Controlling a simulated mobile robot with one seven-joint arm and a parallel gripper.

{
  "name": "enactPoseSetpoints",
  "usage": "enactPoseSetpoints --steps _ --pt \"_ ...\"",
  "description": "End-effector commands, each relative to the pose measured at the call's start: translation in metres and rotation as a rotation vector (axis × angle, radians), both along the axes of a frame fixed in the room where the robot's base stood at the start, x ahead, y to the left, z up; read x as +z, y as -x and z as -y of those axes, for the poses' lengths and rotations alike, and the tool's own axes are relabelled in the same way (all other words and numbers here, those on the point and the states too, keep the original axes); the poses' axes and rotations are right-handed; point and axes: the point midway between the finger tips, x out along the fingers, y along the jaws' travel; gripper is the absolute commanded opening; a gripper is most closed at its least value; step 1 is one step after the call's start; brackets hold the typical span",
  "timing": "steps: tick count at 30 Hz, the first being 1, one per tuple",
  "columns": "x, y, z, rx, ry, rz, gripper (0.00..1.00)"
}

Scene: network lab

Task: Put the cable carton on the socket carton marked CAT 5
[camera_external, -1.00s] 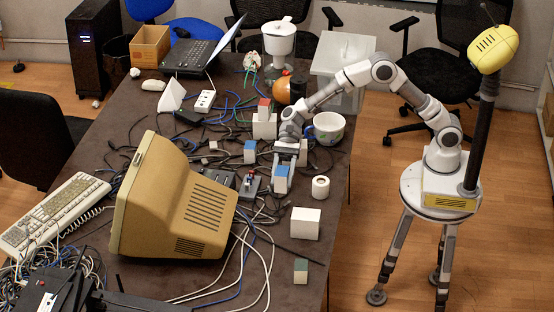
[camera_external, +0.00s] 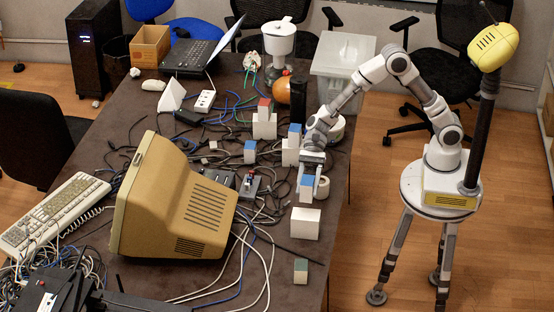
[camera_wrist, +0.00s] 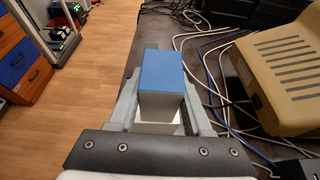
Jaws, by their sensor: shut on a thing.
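My gripper (camera_external: 311,178) is shut on a small carton with a blue top and pale sides (camera_external: 306,193), most likely the cable carton. In the wrist view the blue top of the held carton (camera_wrist: 161,70) shows between the fingers. A plain white carton (camera_external: 305,224) stands on the table just in front of the held one in the outside view. Two more white cartons stand farther back, one under a red-topped block (camera_external: 264,127), one under a blue-topped block (camera_external: 290,153). No marking is readable, so I cannot tell which is CAT 5.
A small green-topped block (camera_external: 301,272) lies near the table's front right. A beige monitor (camera_external: 175,200) and loose cables fill the left and middle. Another blue-topped block (camera_external: 250,153) stands among the cables.

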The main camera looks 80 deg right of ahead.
Motion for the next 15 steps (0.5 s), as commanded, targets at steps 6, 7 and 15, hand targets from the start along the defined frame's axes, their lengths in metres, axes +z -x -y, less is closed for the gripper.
enactPoseSetpoints --steps 6,7,15 --pt "-0.012 0.002 -0.02 -0.001 -0.001 0.0 0.0" --pt "-0.014 0.002 -0.021 -0.001 -0.001 0.0 0.0" --pt "-0.05 0.002 -0.021 -0.001 -0.001 -0.002 0.0"
